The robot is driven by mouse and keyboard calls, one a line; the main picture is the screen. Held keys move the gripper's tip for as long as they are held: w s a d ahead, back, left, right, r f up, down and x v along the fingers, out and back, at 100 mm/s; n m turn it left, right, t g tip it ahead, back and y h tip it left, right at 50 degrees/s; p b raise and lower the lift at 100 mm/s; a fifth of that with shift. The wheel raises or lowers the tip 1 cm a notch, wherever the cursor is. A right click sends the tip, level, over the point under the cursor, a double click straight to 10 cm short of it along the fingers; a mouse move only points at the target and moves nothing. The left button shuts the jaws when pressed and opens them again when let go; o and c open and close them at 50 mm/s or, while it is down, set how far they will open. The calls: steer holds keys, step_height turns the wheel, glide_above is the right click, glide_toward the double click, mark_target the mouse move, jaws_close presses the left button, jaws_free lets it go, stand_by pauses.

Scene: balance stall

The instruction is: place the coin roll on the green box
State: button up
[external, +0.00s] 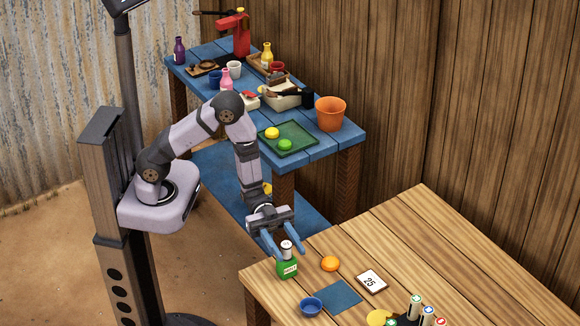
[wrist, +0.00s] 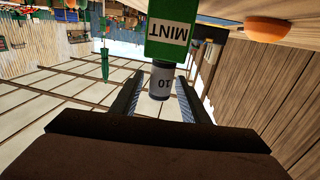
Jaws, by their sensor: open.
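The coin roll (external: 286,248) is a short white cylinder with a dark end, standing on top of the green box (external: 288,268) at the wooden table's left corner. In the wrist view the coin roll (wrist: 161,82) reads "10" upside down and meets the green box (wrist: 172,36) marked "MINT". My gripper (external: 287,252) points down, open, with one finger on each side of the roll. The wrist view shows the open gripper (wrist: 160,78) with a small gap between the roll and each finger.
An orange ball (external: 330,264) lies close right of the green box. A blue cup (external: 311,306), a blue mat (external: 339,297) and a "25" card (external: 371,281) are nearer the front. The table's far right is clear. A blue bench (external: 330,148) with clutter stands behind.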

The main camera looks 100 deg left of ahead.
steer(key=b+v, duration=0.1)
steer(key=v, duration=0.8)
stand_by(0.3)
steer(key=w+y, duration=0.1)
steer(key=w+a+f+y+p, duration=0.1)
steer(key=w+f+y, duration=0.1)
steer(key=y, duration=0.1)
steer(key=shift+w+a+n, duration=0.3)
steer(key=shift+w+n, duration=0.05)
steer(key=shift+n, duration=0.05)
steer(key=w+a+y+p, duration=0.1)
steer(key=y, duration=0.1)
steer(key=w+a+f+n+y, duration=0.1)
steer(key=a+y, duration=0.1)
steer(key=shift+w+a+p, duration=0.15)
steer(key=shift+a+p, duration=0.1)
steer(key=shift+p, duration=0.15)
steer(key=s+a+n+g+y+p, duration=0.3)
steer(key=a+n+y, duration=0.1)
steer(key=a+y, duration=0.25)
steer(key=s+d+r+n+g+p, duration=0.1)
steer(key=s+d+r+n+g, duration=0.1)
steer(key=s, duration=0.7)
steer(key=s+d+r+n+g+p, duration=0.2)
steer(key=s+r+n+g, duration=0.1)
steer(key=s, duration=0.6)
steer(key=shift+s+r+g, duration=0.2)
steer(key=shift+r+g, duration=0.25)
steer(key=shift+g, duration=0.75)
